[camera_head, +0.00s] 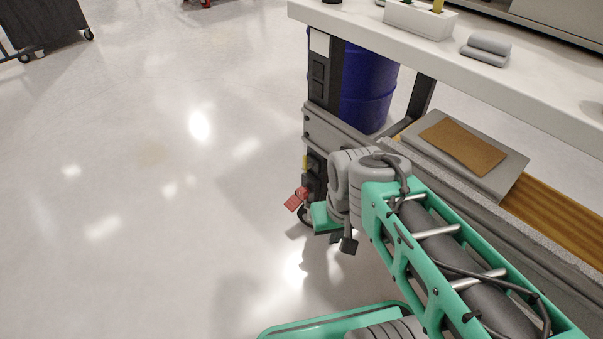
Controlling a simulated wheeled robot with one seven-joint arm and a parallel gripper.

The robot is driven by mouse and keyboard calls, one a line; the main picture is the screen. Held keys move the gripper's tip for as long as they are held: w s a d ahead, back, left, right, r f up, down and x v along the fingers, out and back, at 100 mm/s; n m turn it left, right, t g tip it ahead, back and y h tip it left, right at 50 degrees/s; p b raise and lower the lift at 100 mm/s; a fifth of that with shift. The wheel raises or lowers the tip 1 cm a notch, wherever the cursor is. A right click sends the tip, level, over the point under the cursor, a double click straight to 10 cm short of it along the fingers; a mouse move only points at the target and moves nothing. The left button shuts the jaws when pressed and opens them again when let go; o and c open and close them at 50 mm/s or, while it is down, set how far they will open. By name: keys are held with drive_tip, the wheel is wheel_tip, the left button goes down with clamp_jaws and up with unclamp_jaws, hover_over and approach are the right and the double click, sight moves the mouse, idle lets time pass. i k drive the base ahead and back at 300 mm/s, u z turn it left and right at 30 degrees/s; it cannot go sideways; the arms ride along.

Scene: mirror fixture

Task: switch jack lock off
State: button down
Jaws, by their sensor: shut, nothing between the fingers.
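A small red lever (296,199), which looks like the jack lock, sits low on the near left leg of the workbench, just above a dark caster wheel (306,217). It sticks out to the left and slopes down. My gripper (324,218) is just right of the lever, at about the same height in the picture. It is shut and empty. The fingertips are small and partly hidden by my wrist. I cannot tell whether they touch the lever.
The white workbench top (470,70) carries a white bin (421,20) and a grey rolled item (487,48). A blue drum (367,90) stands beneath. A lower shelf holds a grey plate (515,160) with a brown sheet (462,146).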

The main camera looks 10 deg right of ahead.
sight(305, 167)
drive_tip(key=u, duration=1.05)
drive_tip(key=i, duration=1.2)
drive_tip(key=u, duration=0.25)
